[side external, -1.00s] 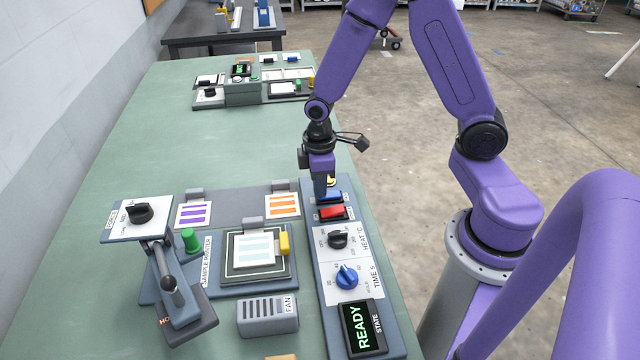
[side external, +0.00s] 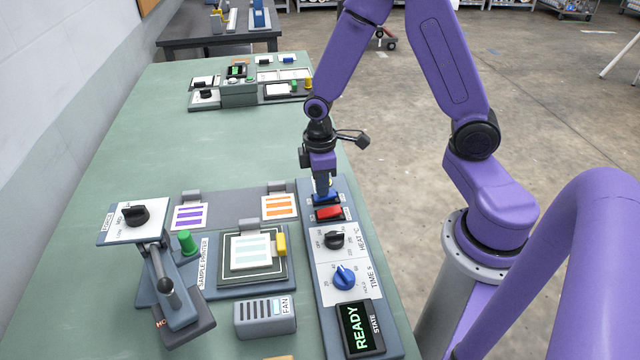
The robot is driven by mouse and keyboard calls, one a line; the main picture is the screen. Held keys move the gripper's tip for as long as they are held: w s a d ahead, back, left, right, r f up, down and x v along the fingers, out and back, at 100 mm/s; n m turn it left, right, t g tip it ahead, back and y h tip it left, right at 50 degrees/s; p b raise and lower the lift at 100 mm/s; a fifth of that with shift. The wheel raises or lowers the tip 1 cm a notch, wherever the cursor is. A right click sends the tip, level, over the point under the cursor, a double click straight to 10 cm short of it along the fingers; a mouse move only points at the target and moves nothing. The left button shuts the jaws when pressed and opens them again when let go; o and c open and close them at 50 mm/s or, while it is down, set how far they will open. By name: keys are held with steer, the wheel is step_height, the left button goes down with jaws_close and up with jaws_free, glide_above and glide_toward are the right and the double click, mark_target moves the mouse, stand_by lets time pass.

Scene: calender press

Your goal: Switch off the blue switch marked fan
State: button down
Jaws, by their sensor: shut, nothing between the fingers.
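The blue switch (side external: 327,198) sits near the far end of the grey control panel (side external: 309,240), just beyond a red switch (side external: 328,213). My gripper (side external: 322,192) is shut and empty, pointing down, with its tips at the far side of the blue switch. It partly hides that switch, and I cannot tell whether the tips touch it. The small labels beside the switches are too small to read. A grey vented box marked FAN (side external: 266,317) stands left of the panel.
The panel also carries a black HEAT knob (side external: 334,240), a blue TIME knob (side external: 344,277) and a READY display (side external: 361,329). Left of it are the sample printer (side external: 254,252) and a lever press (side external: 158,265).

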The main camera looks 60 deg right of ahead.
step_height(320, 180, up, 14)
steer(key=w+a, duration=0.2)
steer(key=shift+f, duration=0.15)
stand_by(0.4)
